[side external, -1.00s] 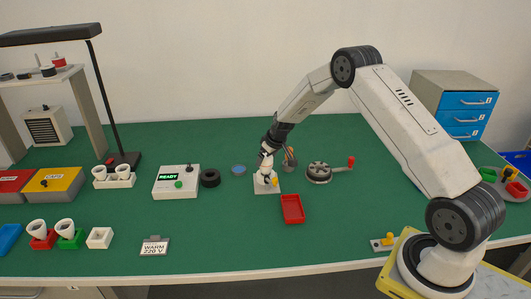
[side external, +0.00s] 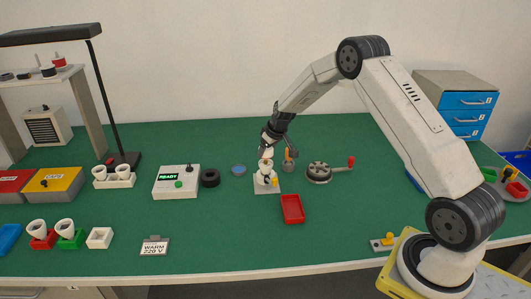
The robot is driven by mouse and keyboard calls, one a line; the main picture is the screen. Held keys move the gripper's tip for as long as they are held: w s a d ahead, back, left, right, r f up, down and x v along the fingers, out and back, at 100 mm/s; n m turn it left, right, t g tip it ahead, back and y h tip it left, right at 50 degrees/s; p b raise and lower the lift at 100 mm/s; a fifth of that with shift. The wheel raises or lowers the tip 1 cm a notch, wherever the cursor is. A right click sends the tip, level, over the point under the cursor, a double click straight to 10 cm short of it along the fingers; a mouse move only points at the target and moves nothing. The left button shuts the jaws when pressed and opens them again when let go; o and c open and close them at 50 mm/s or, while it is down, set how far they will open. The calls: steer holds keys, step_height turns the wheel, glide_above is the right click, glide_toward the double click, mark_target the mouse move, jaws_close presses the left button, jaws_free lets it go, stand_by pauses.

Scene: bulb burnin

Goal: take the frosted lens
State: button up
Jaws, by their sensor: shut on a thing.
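My gripper (side external: 266,163) is at the middle of the green table, just above a small white stand (side external: 266,188) with a yellow knob. It is shut on a small pale thing, mostly hidden by the fingers; I cannot tell whether this is the frosted lens. A whitish rounded part shows right under the fingertips, and I cannot tell whether it touches them. White cup-shaped pieces stand at the left in a red holder (side external: 43,243), in a green holder (side external: 71,242) and in a white rack (side external: 118,183).
A red tray (side external: 292,209) lies in front of the stand. A cup with tools (side external: 288,165) and a round crank device (side external: 318,172) are close on the right. A black ring (side external: 210,178), a blue disc (side external: 238,170) and a READY box (side external: 177,183) are left.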

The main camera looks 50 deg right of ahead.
steer(key=s+a+r, duration=0.4)
steer(key=s+r, duration=0.5)
steer(key=s, duration=0.4)
steer(key=shift+r, duration=0.3)
steer(key=shift+s, duration=0.15)
steer(key=shift+r, duration=0.15)
steer(key=shift+r, duration=2.1)
steer(key=shift+a, duration=0.1)
